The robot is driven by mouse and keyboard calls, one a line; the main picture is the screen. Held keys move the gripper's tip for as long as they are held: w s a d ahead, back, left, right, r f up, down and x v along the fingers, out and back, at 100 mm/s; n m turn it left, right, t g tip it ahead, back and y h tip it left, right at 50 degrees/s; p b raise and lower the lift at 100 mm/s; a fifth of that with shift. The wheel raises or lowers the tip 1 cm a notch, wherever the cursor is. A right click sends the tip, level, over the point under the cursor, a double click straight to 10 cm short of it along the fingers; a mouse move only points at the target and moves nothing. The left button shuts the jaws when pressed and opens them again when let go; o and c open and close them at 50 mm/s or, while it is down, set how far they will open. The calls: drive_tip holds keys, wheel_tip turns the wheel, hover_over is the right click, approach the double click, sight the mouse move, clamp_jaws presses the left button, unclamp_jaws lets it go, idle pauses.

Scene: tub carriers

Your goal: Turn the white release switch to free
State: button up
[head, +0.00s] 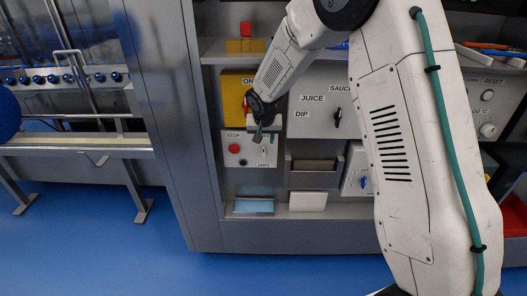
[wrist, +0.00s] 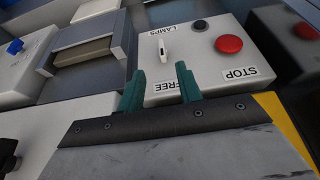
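The white release switch (wrist: 164,50) is a small lever on a light grey control box (wrist: 218,72). In the wrist view, which is upside down, it stands between the LAMPS label (wrist: 176,23) and the FREE label (wrist: 163,88). The lever's long side runs nearly up and down in that view. My gripper (wrist: 158,76) has two teal fingers, set apart with nothing between them. The switch shows just beyond the fingertips, apart from them as far as I can see. In the head view my gripper (head: 260,136) is in front of the box (head: 233,161) and partly covers its upper right.
A red STOP button (wrist: 229,44) and a dark button (wrist: 201,25) sit on the same box. An open slot (head: 313,165) is to the right.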

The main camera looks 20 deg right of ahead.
sight(264, 149)
drive_tip(key=x, duration=0.9)
drive_tip(key=shift+w+a, duration=0.1)
drive_tip(key=shift+a, duration=0.1)
clamp_jaws()
